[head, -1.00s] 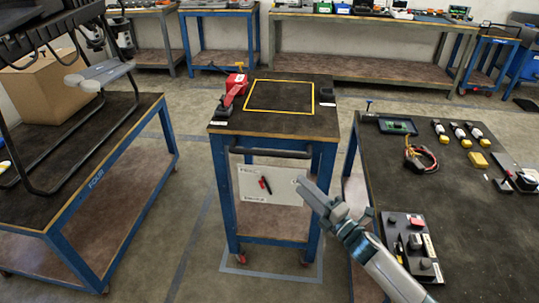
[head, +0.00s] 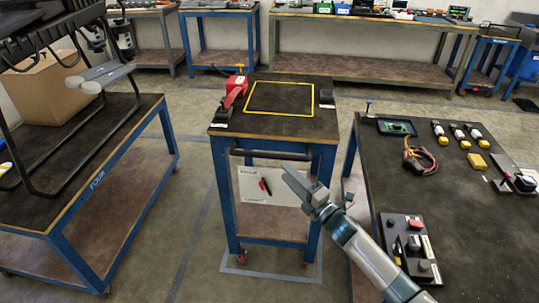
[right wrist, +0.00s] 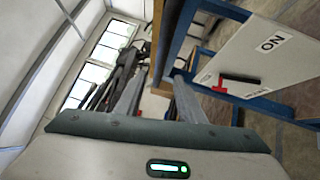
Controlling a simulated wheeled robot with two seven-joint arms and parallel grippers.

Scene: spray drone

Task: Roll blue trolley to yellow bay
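The blue trolley (head: 226,185) stands in the middle of the head view, with a dark top and a black push handle (head: 270,154) on its near side. A white panel with a red and black marker hangs below the handle; the panel (right wrist: 262,58) also shows in the right wrist view. My right gripper (head: 295,182) is just below the handle's right end, in front of the panel. Its fingers (right wrist: 155,95) are apart in the right wrist view, and I see nothing clearly held. My left gripper is not in view. I cannot make out a yellow bay on the floor.
A dark workbench (head: 455,225) with several parts stands close on the right. A blue-framed table (head: 125,150) with a cardboard box (head: 40,85) and black rack stands on the left. Floor lines (head: 285,279) run around the trolley's base. Benches line the back wall.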

